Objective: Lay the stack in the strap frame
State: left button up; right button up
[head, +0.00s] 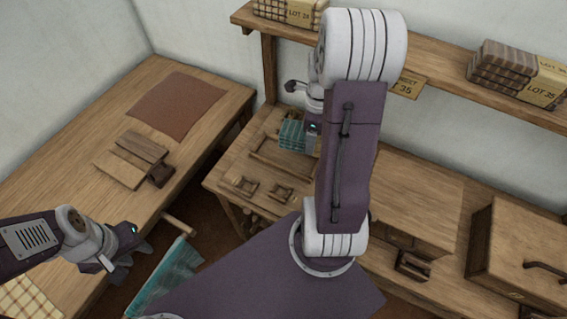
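A teal checked folded stack (291,134) shows beside my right wrist, partly hidden by my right arm. A low-rimmed wooden frame (279,168), which looks like the strap frame, is on the middle bench in front of the stack. The arm hides its right part, so I cannot tell whether the stack is over it or in it. My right gripper (312,138) is at the stack, with its fingers mostly hidden. My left gripper (130,262) is at the lower left, beside the left table's edge, its dark fingers apart and nothing seen between them.
The left table holds a brown cloth (176,105) and wooden boards (131,160). Small wooden holders (245,186) sit at the bench front. A teal cloth (168,280) hangs low. Bundles (515,75) lie on the wall shelf (440,66). A lidded box (520,255) stands right.

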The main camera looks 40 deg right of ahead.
jog(key=s+d+f+m, duration=0.1)
jog(key=s+d+f+m+b, duration=0.1)
jog(key=d, duration=0.1)
jog(key=shift+s, duration=0.15)
jog(key=w+a+f, duration=0.2)
jog(key=w, duration=0.1)
jog(key=w+a+f, duration=0.2)
jog(key=w, duration=0.1)
jog(key=w+a+f, duration=0.2)
jog(key=w+f, duration=0.1)
jog(key=w, duration=0.1)
jog(key=shift+w+a, duration=0.1)
jog(key=shift+a, duration=0.1)
jog(key=shift+f, duration=2)
jog(key=shift+f, duration=0.1)
jog(key=o, duration=1.5)
